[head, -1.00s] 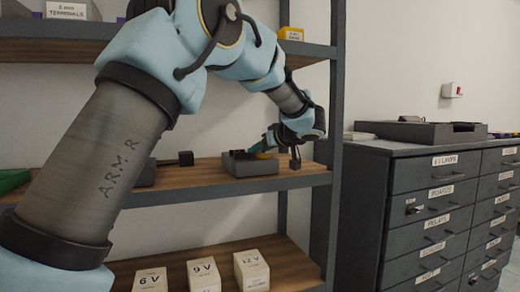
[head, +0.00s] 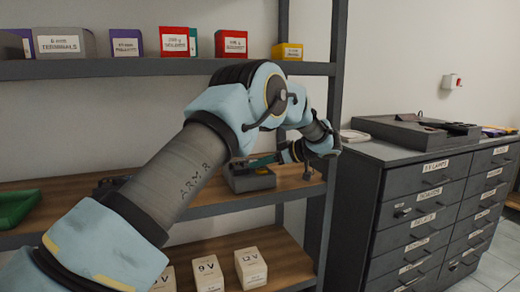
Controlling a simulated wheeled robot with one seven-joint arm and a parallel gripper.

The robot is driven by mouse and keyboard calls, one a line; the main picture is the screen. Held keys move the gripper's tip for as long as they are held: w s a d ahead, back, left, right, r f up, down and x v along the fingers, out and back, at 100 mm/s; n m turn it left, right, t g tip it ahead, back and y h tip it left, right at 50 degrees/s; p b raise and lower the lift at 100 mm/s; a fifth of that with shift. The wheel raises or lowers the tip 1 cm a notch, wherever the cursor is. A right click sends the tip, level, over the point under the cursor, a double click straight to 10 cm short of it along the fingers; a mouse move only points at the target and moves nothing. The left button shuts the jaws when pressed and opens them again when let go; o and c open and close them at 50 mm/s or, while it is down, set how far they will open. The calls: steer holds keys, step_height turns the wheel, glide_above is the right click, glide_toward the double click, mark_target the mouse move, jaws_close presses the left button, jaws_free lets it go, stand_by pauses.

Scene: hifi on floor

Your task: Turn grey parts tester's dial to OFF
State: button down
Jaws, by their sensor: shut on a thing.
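The grey parts tester (head: 250,181) is a small box on the middle shelf, near its right end. My gripper (head: 256,163) reaches in from the right, low over the tester's top. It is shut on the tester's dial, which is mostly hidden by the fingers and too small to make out. The dial's marks and its setting cannot be read from here. My arm crosses in front of the shelf and hides part of the tester's surroundings.
A small dark block with a thin upright part (head: 307,173) stands right of the tester. A green tray (head: 17,207) lies at the shelf's left. White voltage boxes (head: 250,268) stand below, labelled bins (head: 174,41) above. A grey drawer cabinet (head: 420,205) stands to the right.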

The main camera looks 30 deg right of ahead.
steer(key=shift+w+d+n+g+y+p, duration=0.15)
steer(key=shift+n+g+y+p, duration=0.35)
steer(key=shift+n+y+p, duration=0.45)
steer(key=c, duration=0.7)
jaws_free()
steer(key=shift+d, duration=0.1)
steer(key=b+v, duration=0.1)
steer(key=v, duration=0.9)
steer(key=shift+s+d+r, duration=0.2)
steer(key=shift+s, duration=0.05)
